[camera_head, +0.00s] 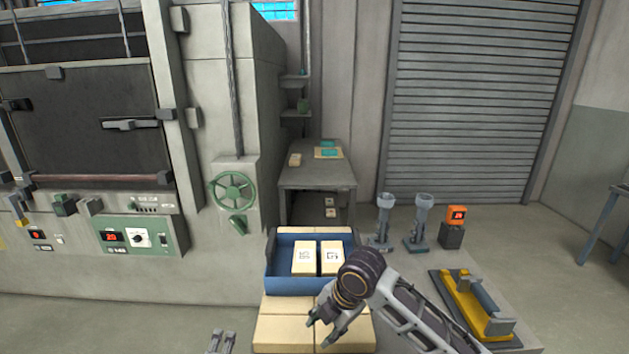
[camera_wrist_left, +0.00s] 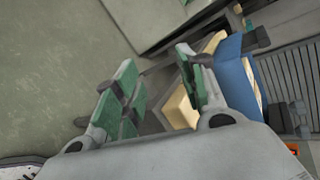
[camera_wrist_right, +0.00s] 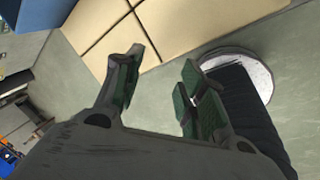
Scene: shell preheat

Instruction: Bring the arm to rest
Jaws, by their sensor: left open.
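My right gripper (camera_head: 324,326) hangs over the cream block tops (camera_head: 285,330) at the front of the bench, its arm coming in from the lower right. In the right wrist view its fingers (camera_wrist_right: 160,80) stand apart with nothing between them. My left gripper (camera_head: 222,341) just shows at the bottom edge of the head view, left of the blocks. In the left wrist view its fingers (camera_wrist_left: 155,85) are spread and empty, beside the blocks and the blue tray (camera_wrist_left: 238,80).
The blue tray (camera_head: 298,286) holds two marked cream bricks behind my right gripper. A yellow and grey tool (camera_head: 475,303), two grey stands (camera_head: 420,225) and an orange display (camera_head: 456,215) stand to the right. The furnace (camera_head: 90,120) fills the left.

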